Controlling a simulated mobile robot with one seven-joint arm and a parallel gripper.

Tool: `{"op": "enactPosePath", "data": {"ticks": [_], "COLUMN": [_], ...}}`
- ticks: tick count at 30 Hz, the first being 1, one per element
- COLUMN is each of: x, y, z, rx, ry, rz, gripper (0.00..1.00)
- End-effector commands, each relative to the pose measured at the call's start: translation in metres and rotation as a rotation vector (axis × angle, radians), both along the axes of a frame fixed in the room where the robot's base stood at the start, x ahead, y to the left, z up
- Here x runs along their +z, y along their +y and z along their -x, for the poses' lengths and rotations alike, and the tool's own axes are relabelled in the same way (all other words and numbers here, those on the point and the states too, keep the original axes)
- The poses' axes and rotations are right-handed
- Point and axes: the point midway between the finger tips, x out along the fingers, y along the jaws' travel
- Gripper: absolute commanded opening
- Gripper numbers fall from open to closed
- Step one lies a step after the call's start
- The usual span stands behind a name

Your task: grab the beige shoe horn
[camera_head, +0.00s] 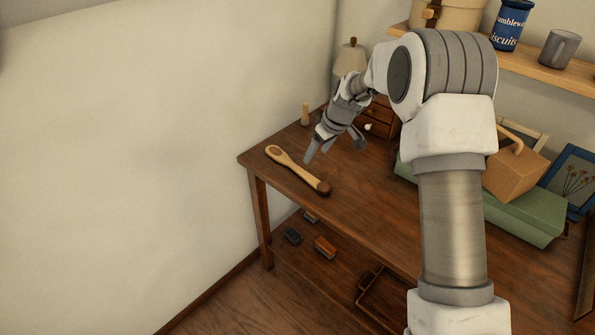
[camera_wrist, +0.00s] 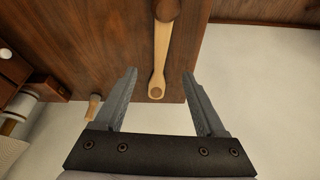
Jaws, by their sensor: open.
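The beige shoe horn (camera_head: 292,168) lies flat near the left end of the brown wooden table (camera_head: 365,210). It is long and pale, with a rounded end at the back left and a dark brown knob at the front right. My gripper (camera_head: 335,151) is above the table, to the right of the shoe horn, open and empty. In the wrist view, the shoe horn (camera_wrist: 160,55) runs up from between the open fingers (camera_wrist: 160,74); its rounded end is near the table edge and its far end is cut off by the frame. No contact shows.
A small wooden peg-like thing (camera_head: 305,115) stands at the table's back edge. A small drawer chest (camera_head: 378,117) is behind my gripper. A green box (camera_head: 525,217) and a tan box (camera_head: 514,172) are to the right. Brushes (camera_head: 325,247) lie on the lower shelf. A wall borders the left.

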Motion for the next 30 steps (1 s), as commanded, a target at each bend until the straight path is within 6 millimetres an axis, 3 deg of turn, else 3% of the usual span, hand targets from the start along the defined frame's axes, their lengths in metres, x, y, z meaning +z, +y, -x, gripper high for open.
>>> {"op": "enactPosePath", "data": {"ticks": [3, 7, 14, 24, 30], "x": [-0.027, -0.046, -0.059, -0.097, -0.100], "y": [0.008, 0.014, 0.019, 0.036, 0.037], "z": [-0.007, -0.012, -0.017, -0.032, -0.033], "rx": [0.002, 0.001, 0.001, 0.000, 0.000], "ry": [0.002, 0.002, 0.000, 0.000, 0.000], "rz": [0.000, 0.001, 0.001, 0.000, 0.000], "gripper": [0.72, 0.72, 0.72, 0.72, 0.72]}}
